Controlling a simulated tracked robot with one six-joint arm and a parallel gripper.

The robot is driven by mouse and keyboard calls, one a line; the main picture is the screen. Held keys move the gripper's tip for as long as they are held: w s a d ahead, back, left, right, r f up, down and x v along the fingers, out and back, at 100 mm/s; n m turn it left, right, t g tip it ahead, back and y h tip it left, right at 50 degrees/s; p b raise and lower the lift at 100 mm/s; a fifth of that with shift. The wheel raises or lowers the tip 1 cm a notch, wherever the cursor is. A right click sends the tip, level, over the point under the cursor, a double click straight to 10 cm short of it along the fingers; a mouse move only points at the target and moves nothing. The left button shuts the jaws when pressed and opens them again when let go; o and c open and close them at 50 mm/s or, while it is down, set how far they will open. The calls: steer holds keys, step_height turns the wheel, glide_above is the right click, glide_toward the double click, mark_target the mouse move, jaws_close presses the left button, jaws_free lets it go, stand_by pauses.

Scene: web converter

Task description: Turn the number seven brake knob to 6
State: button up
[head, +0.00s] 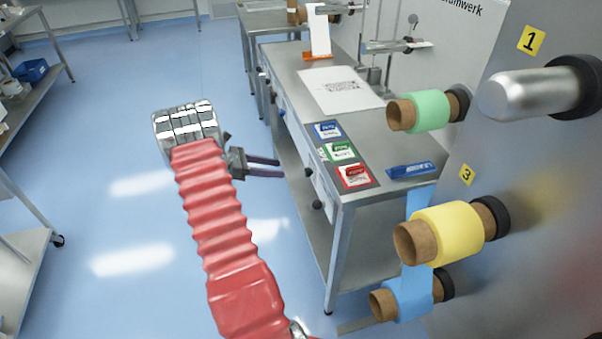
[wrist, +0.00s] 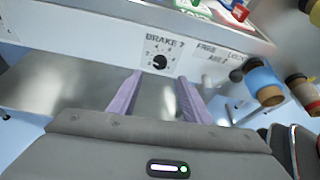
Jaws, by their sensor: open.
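The number seven brake knob (wrist: 160,62) is a small black round knob on a pale panel marked "BRAKE 7", in the wrist view. A ring of small marks surrounds it, too small to read, so its setting cannot be told. My gripper (wrist: 157,92) is open, with its two purple fingers pointing toward the panel. The knob appears between and beyond the fingertips, apart from them. In the head view my gripper (head: 279,167) reaches right toward the front of the steel table, where the knob cannot be made out clearly.
The steel table (head: 375,200) carries blue, green and red packs and a blue object (head: 411,170). A yellow roll (head: 455,232), a green roll (head: 428,110) and a blue roll (head: 408,295) stick out from the grey machine panel at right. Blue floor lies open at left.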

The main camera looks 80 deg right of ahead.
mark_target(305, 172)
steer(key=x, duration=1)
steer(key=shift+s+d+f, duration=0.1)
steer(key=shift+s+f, duration=0.05)
steer(key=shift+s, duration=0.1)
steer(key=c, duration=1)
steer(key=shift+c, duration=0.2)
